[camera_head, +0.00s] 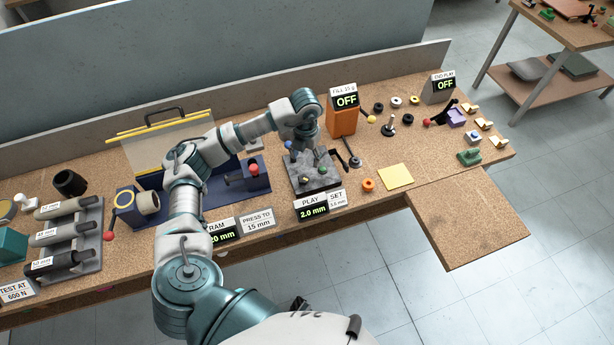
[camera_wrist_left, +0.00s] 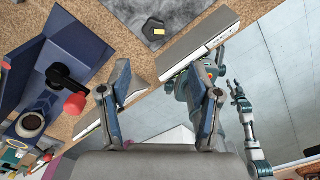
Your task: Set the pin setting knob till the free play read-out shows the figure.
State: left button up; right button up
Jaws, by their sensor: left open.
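The grey free-play fixture (camera_head: 316,181) stands at the middle of the bench, with small coloured knobs on it; I cannot tell which is the pin setting knob. A dark knob with a yellow mark (camera_wrist_left: 153,30) shows on the grey block in the left wrist view. The free play read-out (camera_head: 312,211) reads 2.0 mm; the SET card (camera_head: 337,199) beside it is too small to read surely. My left gripper (camera_head: 303,143) is above the fixture's back edge. Its fingers are apart and empty in the left wrist view (camera_wrist_left: 165,80). My right gripper (camera_wrist_left: 238,92) shows small there, its jaw state unclear.
A blue fixture with a red-knobbed lever (camera_head: 252,169) stands left of the grey one. An orange box with an OFF display (camera_head: 342,118) is behind right. An orange ring (camera_head: 368,185) and yellow pad (camera_head: 396,177) lie right. The bench front edge is close.

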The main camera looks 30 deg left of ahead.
aim_at(301, 177)
pick_arm(q)
jog(key=f, duration=0.3)
jog(key=a+f, duration=0.1)
jog(key=f, duration=0.2)
jog(key=a+f, duration=0.1)
jog(key=f, duration=0.2)
jog(key=shift+a, duration=0.25)
jog(key=f, duration=0.1)
jog(key=d+f, duration=0.1)
jog(key=shift+d+f, duration=0.2)
jog(key=shift+f, duration=0.2)
jog(key=shift+d+f, duration=0.1)
jog(key=shift+d, duration=0.3)
jog(key=shift+a+f, duration=0.2)
jog(key=shift+a, duration=0.5)
jog(key=c, duration=0.7)
jog(key=shift+a, duration=0.1)
jog(key=c, duration=0.3)
jog(key=shift+c, duration=0.7)
jog(key=shift+d+r, duration=0.1)
jog(key=shift+d, duration=0.3)
jog(key=shift+a, duration=0.15)
pick_arm(e)
jog(key=shift+a+r, duration=0.1)
jog(key=shift+a, duration=0.2)
